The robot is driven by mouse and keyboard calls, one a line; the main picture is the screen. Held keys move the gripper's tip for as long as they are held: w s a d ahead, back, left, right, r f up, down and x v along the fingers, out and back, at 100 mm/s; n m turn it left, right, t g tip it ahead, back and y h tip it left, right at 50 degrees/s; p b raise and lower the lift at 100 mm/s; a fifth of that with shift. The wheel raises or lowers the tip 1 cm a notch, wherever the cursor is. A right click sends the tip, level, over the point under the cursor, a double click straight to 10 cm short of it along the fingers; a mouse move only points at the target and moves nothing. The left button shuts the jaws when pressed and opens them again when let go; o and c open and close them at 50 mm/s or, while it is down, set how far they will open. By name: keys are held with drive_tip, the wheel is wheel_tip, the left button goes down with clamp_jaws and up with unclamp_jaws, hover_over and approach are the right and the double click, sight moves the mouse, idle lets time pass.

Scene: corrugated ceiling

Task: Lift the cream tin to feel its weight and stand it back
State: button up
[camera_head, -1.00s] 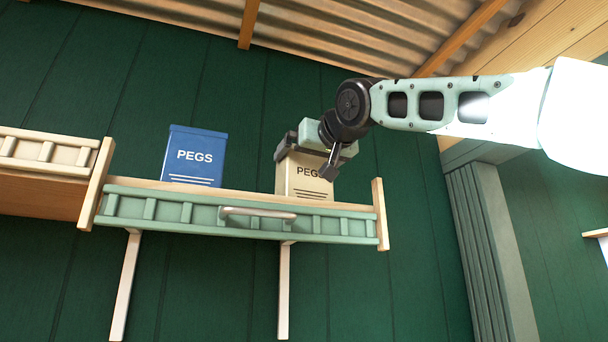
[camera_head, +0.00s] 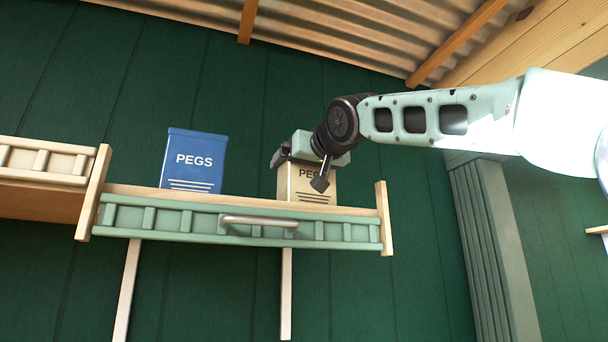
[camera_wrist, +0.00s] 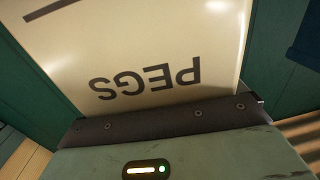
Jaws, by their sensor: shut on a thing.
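The cream tin (camera_head: 292,187), lettered PEGS, is at the right part of the green-railed shelf (camera_head: 160,220). Its lower edge is hidden behind the rail, so I cannot tell whether it touches the shelf. My gripper (camera_head: 301,168) is shut on its upper part, with one dark finger at its left side and the other in front at its right. In the wrist view the cream tin (camera_wrist: 150,50) fills the middle, its lettering upside down, close against the dark edge of my gripper.
A blue tin (camera_head: 194,163), also lettered PEGS, stands to the left on the same shelf, with a gap between the two. A grey handle bar (camera_head: 258,221) fronts the rail. Wooden end posts (camera_head: 384,218) close the shelf. A green wall stands behind.

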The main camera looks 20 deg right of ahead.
wheel_tip(320, 180, up, 10)
drive_tip(key=p, duration=0.3)
drive_tip(key=shift+p, duration=0.3)
idle(0.4)
drive_tip(key=shift+r+m+h+p, duration=0.2)
drive_tip(key=shift+m+h+p, duration=0.2)
drive_tip(key=shift+h+p, duration=0.2)
wheel_tip(320, 180, down, 10)
drive_tip(key=b, duration=0.4)
drive_tip(key=shift+d+f+b, duration=0.1)
drive_tip(key=shift+f+b, duration=0.2)
drive_tip(key=shift+b, duration=0.2)
